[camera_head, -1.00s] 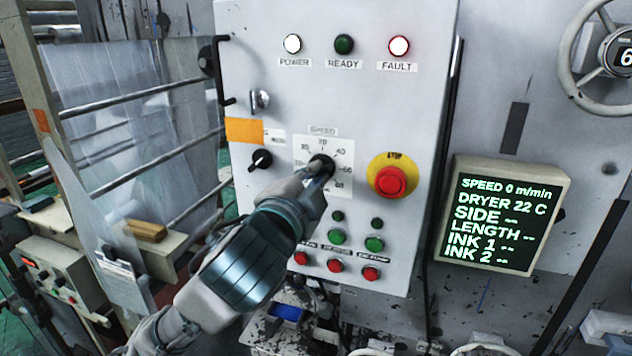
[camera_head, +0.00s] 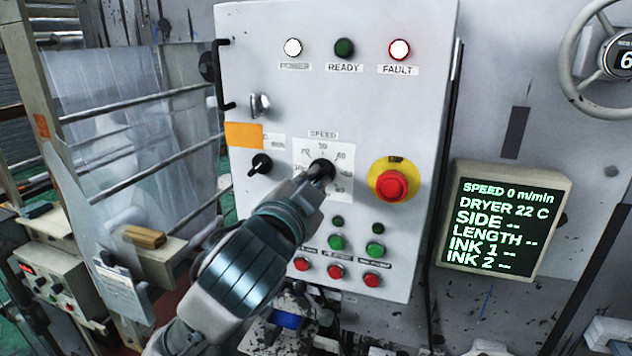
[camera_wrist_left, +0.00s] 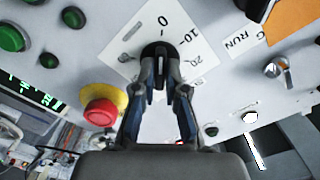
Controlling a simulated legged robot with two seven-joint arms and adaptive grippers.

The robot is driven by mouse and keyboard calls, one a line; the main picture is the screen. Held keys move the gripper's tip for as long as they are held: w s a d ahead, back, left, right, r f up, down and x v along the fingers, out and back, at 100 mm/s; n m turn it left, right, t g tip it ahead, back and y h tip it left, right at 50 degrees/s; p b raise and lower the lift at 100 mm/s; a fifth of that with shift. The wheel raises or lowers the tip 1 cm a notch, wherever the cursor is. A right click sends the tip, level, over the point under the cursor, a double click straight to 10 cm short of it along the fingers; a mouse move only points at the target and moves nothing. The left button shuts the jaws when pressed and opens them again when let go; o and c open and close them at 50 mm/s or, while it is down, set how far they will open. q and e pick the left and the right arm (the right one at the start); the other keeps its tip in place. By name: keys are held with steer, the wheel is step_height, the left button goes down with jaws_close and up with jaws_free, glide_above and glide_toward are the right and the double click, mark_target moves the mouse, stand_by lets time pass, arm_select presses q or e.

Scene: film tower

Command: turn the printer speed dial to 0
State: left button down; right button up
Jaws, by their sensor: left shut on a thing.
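The black speed dial (camera_head: 321,168) sits on a white square scale plate (camera_head: 334,152) in the middle of the grey control panel. The left wrist view shows the dial (camera_wrist_left: 158,50) with the marks 0, 10 and 20 on the plate beside it. My left gripper (camera_head: 318,178) reaches in from the lower left and is shut on the dial. Its two fingers (camera_wrist_left: 160,72) are on either side of the knob. The fingers hide part of the dial and the lower scale. The display screen (camera_head: 506,217) reads SPEED 0 m/min. My right gripper is not in view.
A red stop button (camera_head: 391,184) on a yellow base stands close right of the dial. A black selector switch (camera_head: 261,164) is to the left. Green and red buttons (camera_head: 336,243) sit below. The power and fault lamps (camera_head: 400,50) are lit above.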

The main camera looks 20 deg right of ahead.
arm_select(q)
steer(key=shift+w+d+f, duration=0.1)
steer(key=shift+f, duration=0.35)
steer(key=c, duration=1.2)
jaws_free()
steer(key=shift+w+r, duration=0.1)
steer(key=shift+w, duration=0.05)
steer(key=shift+s+a+r, duration=0.1)
steer(key=shift+s+a, duration=0.1)
steer(key=shift+s, duration=0.1)
steer(key=v, duration=1.1)
steer(key=shift+a, duration=0.2)
steer(key=shift+w+d, duration=0.1)
